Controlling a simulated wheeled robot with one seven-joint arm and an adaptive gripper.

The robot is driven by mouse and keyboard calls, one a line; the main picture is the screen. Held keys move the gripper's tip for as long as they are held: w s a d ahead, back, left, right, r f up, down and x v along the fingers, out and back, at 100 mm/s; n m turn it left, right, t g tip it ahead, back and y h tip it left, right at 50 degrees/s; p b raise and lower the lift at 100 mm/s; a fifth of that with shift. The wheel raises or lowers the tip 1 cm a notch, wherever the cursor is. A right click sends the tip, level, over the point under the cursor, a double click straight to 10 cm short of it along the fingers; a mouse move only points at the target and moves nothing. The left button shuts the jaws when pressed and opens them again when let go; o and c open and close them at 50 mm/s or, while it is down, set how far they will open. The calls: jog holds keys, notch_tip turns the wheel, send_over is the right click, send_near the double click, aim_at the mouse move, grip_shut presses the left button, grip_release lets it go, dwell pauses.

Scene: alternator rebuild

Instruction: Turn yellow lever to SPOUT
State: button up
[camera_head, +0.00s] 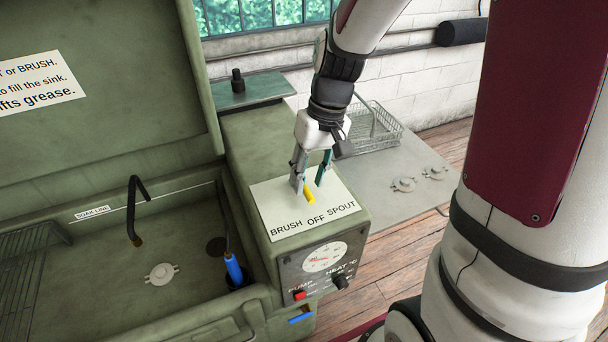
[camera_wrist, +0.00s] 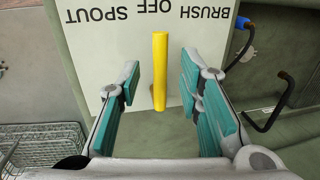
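The yellow lever (camera_head: 309,197) sits on a white label plate (camera_head: 279,222) marked BRUSH, OFF and SPOUT, on top of the green housing. It points toward OFF, with SPOUT to the right in the head view. My gripper (camera_head: 310,181) is open above the plate, with one finger on each side of the lever. In the wrist view the lever (camera_wrist: 160,72) stands between the two teal-padded fingers (camera_wrist: 160,88), with visible gaps on both sides. The lever's base is hard to make out.
The sink (camera_head: 82,270) lies left, with a black spout (camera_head: 134,208) and a blue-handled brush (camera_head: 233,269). A red pump switch (camera_head: 299,295) and heat knob (camera_head: 340,281) are on the front panel. A wire basket (camera_head: 375,130) stands on the bench behind right.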

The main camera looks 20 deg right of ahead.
jog(key=shift+a+f, duration=0.2)
jog(key=shift+f, duration=0.6)
jog(key=shift+c, duration=0.6)
grip_shut()
jog(key=shift+d, duration=0.15)
jog(key=n, duration=0.1)
jog(key=d+n, duration=0.1)
jog(key=n, duration=0.1)
jog(key=n+p, duration=0.1)
jog(key=shift+w+d+n+g, duration=0.3)
jog(key=shift+d+g, duration=0.1)
jog(key=shift+w+d+n+g+h+p, duration=0.15)
jog(key=shift+w+d+n, duration=0.1)
jog(key=shift+n, duration=0.5)
jog(key=shift+w+d+n+g+h+p, duration=0.1)
jog(key=shift+w+d+n+p, duration=0.15)
jog(key=shift+n, duration=0.45)
jog(key=shift+w+d+n+g+h+p, duration=0.1)
jog(key=shift+w+d+n+g, duration=0.15)
jog(key=shift+n, duration=0.5)
jog(key=shift+r, duration=0.1)
